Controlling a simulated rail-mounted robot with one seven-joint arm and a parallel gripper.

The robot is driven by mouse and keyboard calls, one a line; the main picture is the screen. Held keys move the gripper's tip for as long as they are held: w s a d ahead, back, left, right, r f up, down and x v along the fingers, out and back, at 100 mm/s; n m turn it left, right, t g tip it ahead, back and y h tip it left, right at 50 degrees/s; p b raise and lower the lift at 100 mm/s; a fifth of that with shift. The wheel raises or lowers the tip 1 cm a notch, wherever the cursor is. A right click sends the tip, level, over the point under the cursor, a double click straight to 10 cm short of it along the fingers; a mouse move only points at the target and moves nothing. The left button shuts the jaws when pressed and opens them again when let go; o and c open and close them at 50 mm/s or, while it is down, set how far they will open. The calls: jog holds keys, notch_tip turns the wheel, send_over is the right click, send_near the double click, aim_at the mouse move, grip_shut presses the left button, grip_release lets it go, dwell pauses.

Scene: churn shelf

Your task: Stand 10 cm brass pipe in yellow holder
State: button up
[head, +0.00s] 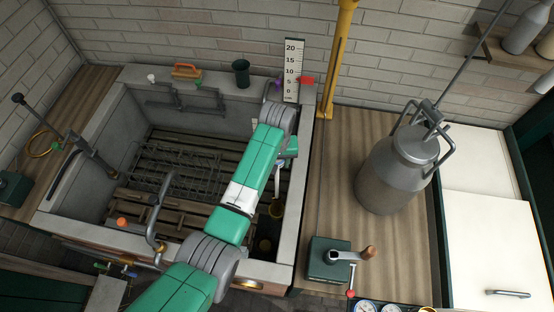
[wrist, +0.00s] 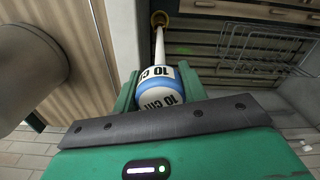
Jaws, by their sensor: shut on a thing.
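In the wrist view, my gripper (wrist: 157,88) is shut on a piece with a white round head, a blue band and a "10 CM" label (wrist: 158,82). A thin pale shaft runs from this head to a brass-coloured round end (wrist: 160,19). I take this for the 10 cm brass pipe. In the head view, my gripper (head: 286,158) is largely behind my arm, over the sink's right side. The brass-coloured end (head: 276,210) hangs below it. I cannot pick out the yellow holder with certainty; small purple (head: 275,83) and red (head: 306,79) pieces stand on the back rim.
The sink (head: 302,190) holds a wire rack (head: 180,165) over wooden slats. A measuring scale (head: 291,70) and a yellow post (head: 341,55) stand at the back. A large metal churn (head: 390,175) and a crank box (head: 328,260) occupy the wooden counter (head: 333,155).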

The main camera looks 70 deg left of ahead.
aim_at(277, 176)
jog(key=shift+f, duration=0.1)
jog(key=shift+f+b, duration=1.55)
jog(key=shift+f, duration=0.8)
jog(key=shift+f+b, duration=1.05)
jog(key=shift+f, duration=0.55)
jog(key=shift+f+b, duration=0.5)
jog(key=shift+f, duration=0.2)
jog(key=o, duration=1.8)
jog(key=shift+r, duration=0.1)
jog(key=shift+r+p, duration=4.4)
jog(key=shift+r, duration=0.05)
